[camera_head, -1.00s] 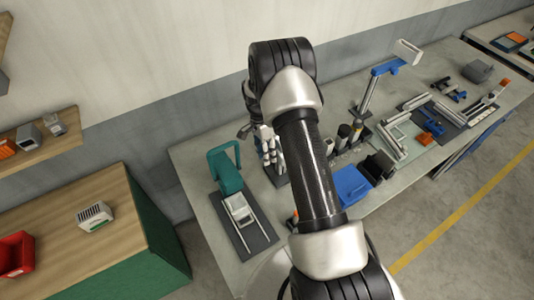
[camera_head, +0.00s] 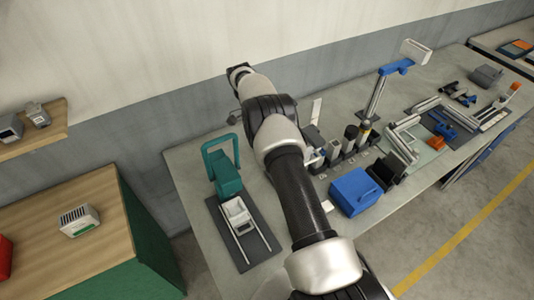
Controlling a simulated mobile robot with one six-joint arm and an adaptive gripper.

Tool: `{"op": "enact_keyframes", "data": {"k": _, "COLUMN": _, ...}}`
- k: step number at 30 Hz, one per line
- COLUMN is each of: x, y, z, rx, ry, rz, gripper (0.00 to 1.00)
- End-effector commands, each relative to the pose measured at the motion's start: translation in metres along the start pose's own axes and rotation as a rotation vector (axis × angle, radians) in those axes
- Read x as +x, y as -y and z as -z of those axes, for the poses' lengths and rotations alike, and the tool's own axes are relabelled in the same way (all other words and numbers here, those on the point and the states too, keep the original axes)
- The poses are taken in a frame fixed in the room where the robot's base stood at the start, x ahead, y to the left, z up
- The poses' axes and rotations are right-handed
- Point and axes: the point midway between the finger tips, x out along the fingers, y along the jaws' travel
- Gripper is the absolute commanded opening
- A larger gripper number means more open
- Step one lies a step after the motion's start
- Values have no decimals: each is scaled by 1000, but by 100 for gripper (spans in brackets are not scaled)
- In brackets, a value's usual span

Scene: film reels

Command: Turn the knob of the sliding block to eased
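A white block (camera_head: 236,212) sits on two pale rails on a dark mat (camera_head: 262,243) at the left of the grey bench. It looks like the sliding block, but I cannot make out a knob or its setting at this size. A teal frame (camera_head: 226,178) stands at its far end. My arm reaches up across the middle of the view, to the right of the block. I cannot make out my gripper; the arm hides that part of the bench.
A blue box (camera_head: 354,191) and a black holder (camera_head: 387,170) lie right of my arm. Several upright dark and grey pieces stand behind them. A blue-and-grey lamp-like stand (camera_head: 378,92) rises farther right. A wooden-topped cabinet (camera_head: 70,197) is at the left, with a floor gap between.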

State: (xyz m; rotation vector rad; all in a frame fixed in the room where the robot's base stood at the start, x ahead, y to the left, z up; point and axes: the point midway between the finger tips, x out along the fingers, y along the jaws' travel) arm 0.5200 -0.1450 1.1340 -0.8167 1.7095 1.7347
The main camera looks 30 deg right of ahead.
Motion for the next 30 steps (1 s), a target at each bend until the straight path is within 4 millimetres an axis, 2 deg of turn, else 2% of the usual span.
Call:
{"op": "enact_keyframes", "data": {"k": 13, "x": 2, "y": 0, "z": -1, "rx": -2, "ry": 3, "rz": -9, "gripper": 4}}
{"op": "enact_keyframes", "data": {"k": 14, "x": 2, "y": 0, "z": -1, "rx": -2, "ry": 3, "rz": -9, "gripper": 30}}
{"op": "enact_keyframes", "data": {"k": 15, "x": 2, "y": 0, "z": -1, "rx": -2, "ry": 3, "rz": -9, "gripper": 33}}
{"op": "enact_keyframes", "data": {"k": 22, "x": 1, "y": 0, "z": 0, "rx": -1, "ry": 2, "rz": -7, "gripper": 48}}
{"op": "enact_keyframes", "data": {"k": 30, "x": 0, "y": 0, "z": 0, "rx": 0, "ry": 1, "rz": -6, "gripper": 49}}
